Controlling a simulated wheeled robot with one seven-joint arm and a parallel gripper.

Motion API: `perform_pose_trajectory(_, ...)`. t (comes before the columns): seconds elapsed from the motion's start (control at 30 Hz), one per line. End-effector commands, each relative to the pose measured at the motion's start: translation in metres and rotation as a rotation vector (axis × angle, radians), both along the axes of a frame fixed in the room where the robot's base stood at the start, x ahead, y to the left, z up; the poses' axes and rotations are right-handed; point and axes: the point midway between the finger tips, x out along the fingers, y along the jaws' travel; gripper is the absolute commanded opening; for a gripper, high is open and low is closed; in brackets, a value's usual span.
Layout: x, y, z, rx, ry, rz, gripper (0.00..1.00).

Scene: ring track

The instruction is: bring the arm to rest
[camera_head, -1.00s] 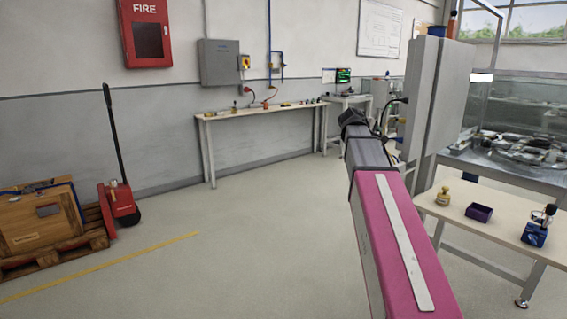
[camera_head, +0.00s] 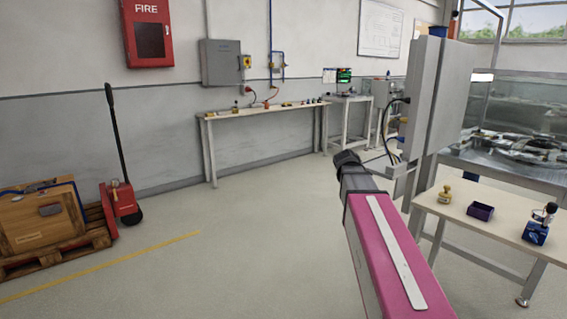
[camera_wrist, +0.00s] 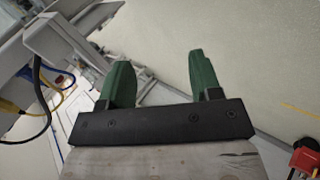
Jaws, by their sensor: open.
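My arm, a pink and grey link, reaches forward at the right of the head view. My gripper (camera_wrist: 160,82) shows in the wrist view with two green fingers standing well apart on a black mount. Nothing is visible between the fingers; floor and wall lie beyond them. In the head view I cannot make out the fingers at the arm's far end.
A table (camera_head: 436,209) with a yellow object (camera_head: 445,196), a purple box (camera_head: 481,211) and a blue item (camera_head: 535,232) stands right of my arm. A grey cabinet (camera_head: 443,90) rises behind it. A pallet (camera_head: 60,258) and a red pallet jack (camera_head: 124,203) stand left. Middle floor is clear.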

Motion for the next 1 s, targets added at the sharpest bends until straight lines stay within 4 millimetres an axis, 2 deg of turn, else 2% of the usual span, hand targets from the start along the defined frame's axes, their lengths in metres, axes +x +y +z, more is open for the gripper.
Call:
perform_pose_trajectory(0.03,-0.014,0.007,-0.025,0.045,0.019,-0.016,0.58)
perform_pose_trajectory(0.2,-0.052,0.031,-0.096,0.2,0.075,-0.09,0.58)
perform_pose_trajectory(0.4,-0.103,0.059,-0.168,0.369,0.153,-0.197,0.58)
perform_pose_trajectory(0.6,-0.16,0.087,-0.228,0.522,0.239,-0.324,0.58)
perform_pose_trajectory(0.8,-0.202,0.107,-0.263,0.622,0.304,-0.427,0.58)
perform_pose_trajectory(1.0,-0.216,0.114,-0.274,0.655,0.327,-0.467,0.58)
